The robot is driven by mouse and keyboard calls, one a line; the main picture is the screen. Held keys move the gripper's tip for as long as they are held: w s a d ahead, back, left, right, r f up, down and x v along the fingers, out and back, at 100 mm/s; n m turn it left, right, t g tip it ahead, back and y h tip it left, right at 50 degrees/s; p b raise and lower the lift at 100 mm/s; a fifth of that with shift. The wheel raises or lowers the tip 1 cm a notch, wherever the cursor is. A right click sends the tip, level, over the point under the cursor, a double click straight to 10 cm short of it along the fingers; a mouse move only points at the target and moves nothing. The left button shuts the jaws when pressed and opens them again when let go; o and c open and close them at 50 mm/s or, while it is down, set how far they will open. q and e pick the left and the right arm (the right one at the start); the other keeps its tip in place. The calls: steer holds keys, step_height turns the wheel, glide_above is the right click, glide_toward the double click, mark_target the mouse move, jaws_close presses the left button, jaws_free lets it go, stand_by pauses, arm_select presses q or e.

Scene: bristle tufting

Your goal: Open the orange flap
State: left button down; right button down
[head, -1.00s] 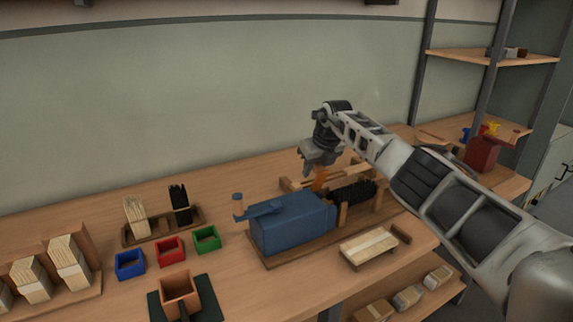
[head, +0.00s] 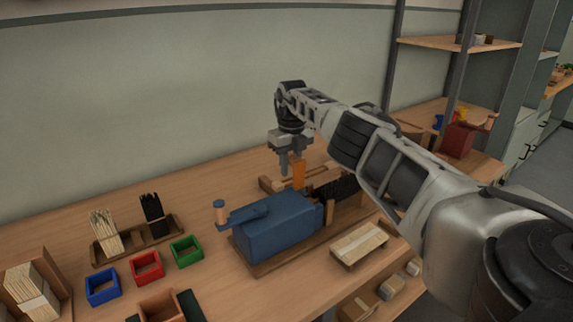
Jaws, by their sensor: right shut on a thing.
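The orange flap (head: 299,175) stands upright at the back right end of the blue machine (head: 275,230). My right gripper (head: 291,166) points down from above, with its fingertips at the top of the flap, and is shut on it. The fingers partly hide the flap's upper edge. Black bristles (head: 338,188) lie in a wooden holder just to the right of the flap. My left gripper is not in view.
Blue (head: 102,287), red (head: 147,267) and green (head: 186,251) open boxes stand at the left. A wooden rack (head: 135,244) holds pale and black bundles. A wooden tray with a pale block (head: 359,243) lies right of the machine. My right arm spans the right side.

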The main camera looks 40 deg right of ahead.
steer(key=c, duration=1.1)
jaws_free()
steer(key=shift+f, duration=0.1)
steer(key=shift+c, duration=0.2)
step_height(320, 180, up, 16)
steer(key=p, duration=0.1)
steer(key=shift+s+p, duration=0.2)
steer(key=shift+p, duration=0.1)
